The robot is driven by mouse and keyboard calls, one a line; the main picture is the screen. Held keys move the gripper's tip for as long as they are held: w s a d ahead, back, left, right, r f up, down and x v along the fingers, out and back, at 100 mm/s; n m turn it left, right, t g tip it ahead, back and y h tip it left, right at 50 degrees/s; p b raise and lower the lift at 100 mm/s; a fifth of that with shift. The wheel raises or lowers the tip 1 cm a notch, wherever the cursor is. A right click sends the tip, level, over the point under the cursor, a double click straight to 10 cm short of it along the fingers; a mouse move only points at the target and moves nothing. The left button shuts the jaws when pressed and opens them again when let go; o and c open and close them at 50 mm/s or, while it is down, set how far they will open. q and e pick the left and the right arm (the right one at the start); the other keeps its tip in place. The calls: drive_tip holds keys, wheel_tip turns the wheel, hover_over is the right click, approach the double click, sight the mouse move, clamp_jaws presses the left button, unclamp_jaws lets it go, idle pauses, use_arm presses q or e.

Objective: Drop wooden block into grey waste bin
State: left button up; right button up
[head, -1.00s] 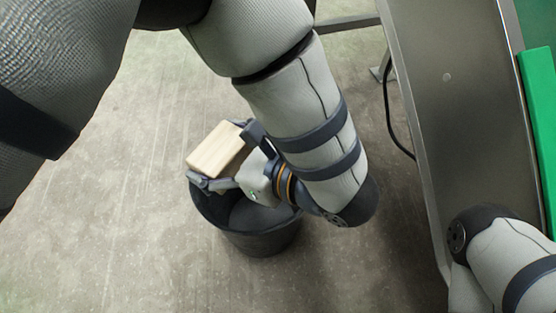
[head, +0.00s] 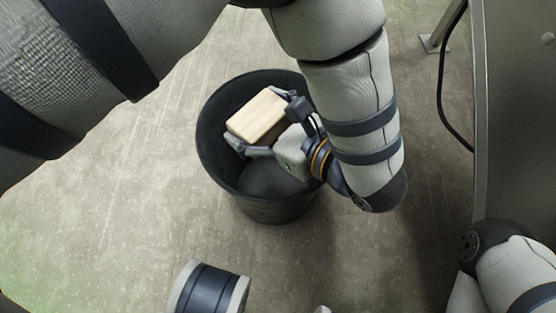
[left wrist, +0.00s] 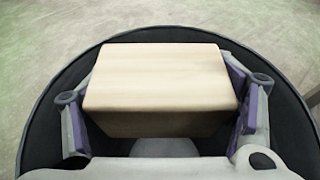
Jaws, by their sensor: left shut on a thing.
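The pale wooden block (head: 258,118) is held between the fingers of my left gripper (head: 264,122), which is shut on it. In the head view the block appears over the opening of the dark grey waste bin (head: 270,207). The left wrist view shows the block (left wrist: 160,85) gripped at both sides by the finger pads, with the bin's rim (left wrist: 60,85) curving around behind it. The exact height of the block relative to the rim is hard to tell. The bin stands upright on the floor. My right gripper is not in clear view.
A metal frame or panel (head: 520,120) stands at the right, with a black cable (head: 445,100) hanging beside it. The concrete floor (head: 120,220) left of the bin is clear.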

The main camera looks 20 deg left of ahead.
use_arm(q)
drive_tip(key=o, duration=1.7)
wheel_tip(320, 180, up, 10)
drive_tip(key=shift+r, duration=0.1)
